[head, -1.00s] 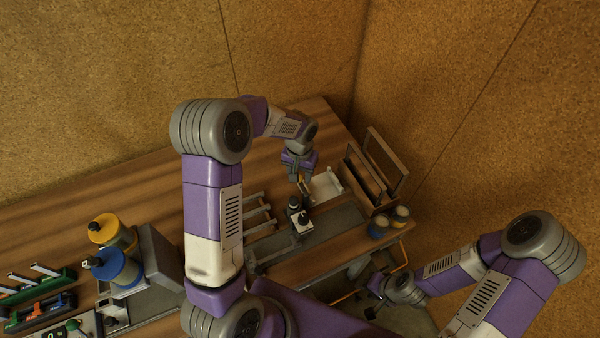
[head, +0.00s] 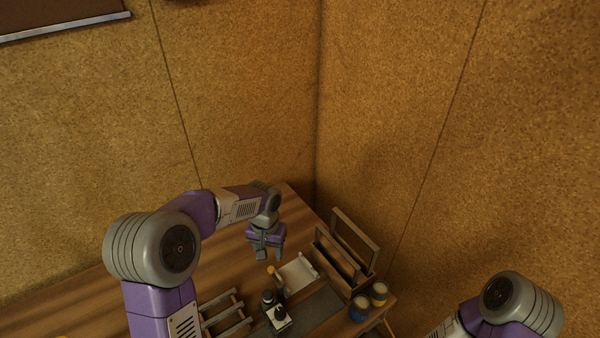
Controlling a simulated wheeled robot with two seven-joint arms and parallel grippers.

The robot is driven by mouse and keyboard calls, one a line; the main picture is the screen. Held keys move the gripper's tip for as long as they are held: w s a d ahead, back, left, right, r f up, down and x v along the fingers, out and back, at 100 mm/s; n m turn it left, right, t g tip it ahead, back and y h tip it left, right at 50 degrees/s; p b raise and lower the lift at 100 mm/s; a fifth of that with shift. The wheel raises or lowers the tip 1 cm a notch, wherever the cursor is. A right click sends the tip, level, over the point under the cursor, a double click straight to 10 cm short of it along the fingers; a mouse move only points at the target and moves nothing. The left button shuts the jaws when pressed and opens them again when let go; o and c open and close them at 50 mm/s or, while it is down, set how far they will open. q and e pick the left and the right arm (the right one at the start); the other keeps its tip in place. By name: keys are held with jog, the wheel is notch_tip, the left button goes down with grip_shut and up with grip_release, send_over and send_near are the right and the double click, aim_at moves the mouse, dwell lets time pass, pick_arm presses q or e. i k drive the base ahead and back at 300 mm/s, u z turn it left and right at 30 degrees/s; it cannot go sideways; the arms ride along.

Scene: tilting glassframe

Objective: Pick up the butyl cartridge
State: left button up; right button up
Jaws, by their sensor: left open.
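My left gripper (head: 267,256) points down over the bench with its two fingers apart and nothing seen between them. Just below it in the picture is a small orange-tipped item (head: 271,270), beside a white tray (head: 298,273). A dark upright item (head: 268,298) and a small black-and-white piece (head: 280,317) stand closer on the bench. I cannot tell which of these, if any, is the butyl cartridge; no label can be read. My right gripper is out of the picture; only part of that arm shows at the lower right.
A wooden tote with a tall frame (head: 341,262) stands by the right wall. A blue can (head: 360,308) and a yellow-labelled can (head: 378,294) stand in front of it. A slatted rack (head: 225,312) lies left of the dark items. The wooden bench (head: 75,290) is bare at the back left.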

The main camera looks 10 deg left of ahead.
aim_at(269, 300)
jog(key=k, duration=1)
